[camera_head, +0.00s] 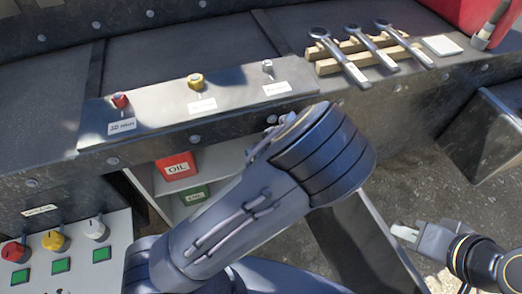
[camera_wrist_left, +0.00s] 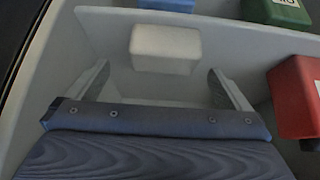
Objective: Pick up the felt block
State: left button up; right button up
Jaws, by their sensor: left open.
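The felt block looks like a pale white block (camera_wrist_left: 165,48) with rounded edges. In the left wrist view it sits against the pale wall of a compartment, at upper middle. My left gripper (camera_wrist_left: 158,73) is open and empty, its two fingers spread on either side in front of the block, with a gap to it. In the head view my left arm covers the middle, and the left gripper and the block are hidden. My right gripper (camera_head: 408,234) is at the lower right of the head view, far from the block; its jaw opening is unclear.
A red OIL box (camera_head: 177,166) and a green box (camera_head: 194,195) stand on the shelf; they also show in the wrist view (camera_wrist_left: 297,95), (camera_wrist_left: 277,12). A blue object (camera_wrist_left: 167,4) is behind the wall. Above are a knob panel (camera_head: 236,110) and several wrenches (camera_head: 340,55).

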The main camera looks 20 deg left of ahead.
pick_arm(q)
jog(key=x, duration=0.1)
jog(key=p+x, duration=0.1)
jog(key=x, duration=0.2)
jog(key=shift+a+f, duration=0.3)
jog(key=shift+a, duration=0.1)
jog(key=shift+w+f, duration=0.2)
jog(key=shift+f, duration=0.25)
jog(key=c, duration=0.9)
